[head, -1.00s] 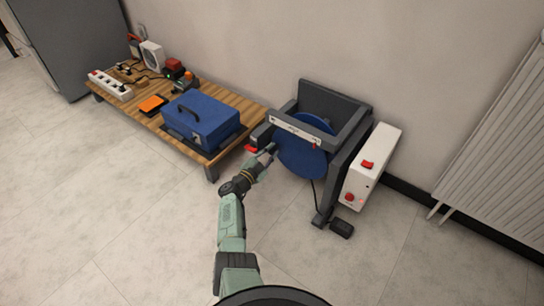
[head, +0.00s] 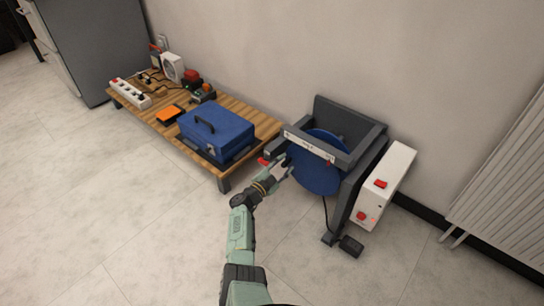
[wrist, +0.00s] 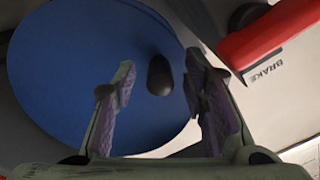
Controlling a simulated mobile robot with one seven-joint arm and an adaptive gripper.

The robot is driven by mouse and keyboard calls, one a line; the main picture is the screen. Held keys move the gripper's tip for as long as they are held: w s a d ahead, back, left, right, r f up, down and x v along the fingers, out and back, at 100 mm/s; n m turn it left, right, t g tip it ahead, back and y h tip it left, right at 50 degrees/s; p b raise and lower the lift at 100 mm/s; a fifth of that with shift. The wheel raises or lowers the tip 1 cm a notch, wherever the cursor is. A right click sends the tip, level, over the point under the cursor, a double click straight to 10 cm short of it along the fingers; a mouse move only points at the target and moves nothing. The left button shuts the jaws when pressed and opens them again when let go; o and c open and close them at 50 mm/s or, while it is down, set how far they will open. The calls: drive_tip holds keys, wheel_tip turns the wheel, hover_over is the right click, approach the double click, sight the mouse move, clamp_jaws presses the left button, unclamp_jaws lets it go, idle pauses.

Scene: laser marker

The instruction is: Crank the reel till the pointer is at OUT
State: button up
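The blue reel (head: 318,172) hangs in a dark grey frame (head: 357,180). A pale scale plate (head: 307,146) runs along the frame's front bar; a small red mark shows near its right end. Its lettering and the pointer's position are too small to read. My gripper (wrist: 158,90) is open at the reel's left side, and also shows in the head view (head: 286,166). In the wrist view a black knob (wrist: 159,75) stands in front of the blue disc between my parted fingers, with gaps on both sides. A red lever (wrist: 262,38) beside the word BRAKE is at upper right.
A low wooden table (head: 248,129) at left bears a blue toolbox (head: 217,135), a power strip (head: 130,93) and small devices. A white box (head: 385,187) with red switches stands right of the frame. A radiator (head: 510,185) is far right.

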drive_tip(key=shift+f, duration=0.25)
drive_tip(key=s+a+f+n+p, duration=0.35)
drive_tip(key=s+a+p, duration=0.2)
drive_tip(key=s, duration=0.45)
drive_tip(key=w+a+r+n+t+y+b, duration=0.1)
drive_tip(key=w+a+r+n+t+y, duration=0.1)
drive_tip(key=a+r, duration=0.8)
drive_tip(key=w+a+r+n+t+y+b, duration=0.1)
drive_tip(key=w+a+r+t+y, duration=0.4)
drive_tip(key=a+r, duration=0.5)
drive_tip(key=shift+w+a+r+n+t+y+b, duration=0.5)
drive_tip(key=shift+w+r, duration=0.6)
drive_tip(key=shift+r, duration=2.4)
drive_tip(key=shift+d, duration=0.15)
drive_tip(key=shift+c, duration=0.5)
